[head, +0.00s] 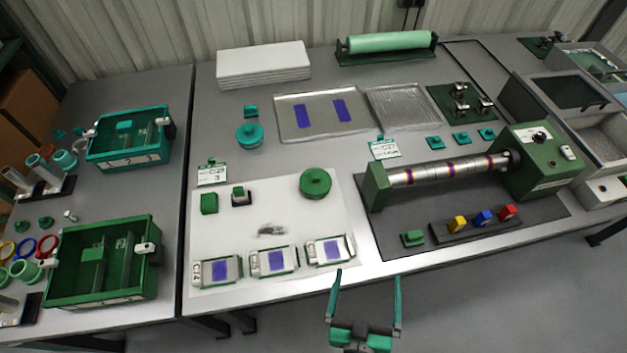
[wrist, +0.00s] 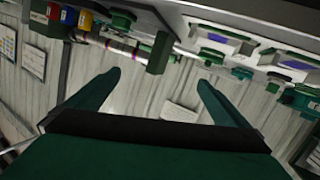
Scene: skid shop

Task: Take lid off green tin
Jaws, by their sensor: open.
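A round green tin (head: 316,183) with a knobbed lid on it stands on the white mat (head: 340,214), toward the mat's right side. A second round tin (head: 249,135), teal with a knobbed lid, stands behind the mat on the bench. My gripper (head: 368,275) is open and empty, in front of the bench's front edge and to the lower right of the green tin, well apart from it. In the wrist view its two fingers (wrist: 158,82) are spread with nothing between them. That view looks tilted over the bench, and I cannot pick out the green tin there for sure.
Three cards with blue patches (head: 274,261) lie along the mat's front. A green block (head: 209,203) and a small green-topped item (head: 241,196) stand at its left. A roller machine (head: 450,170) stands to the right. Green bins (head: 100,299) are on the left bench.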

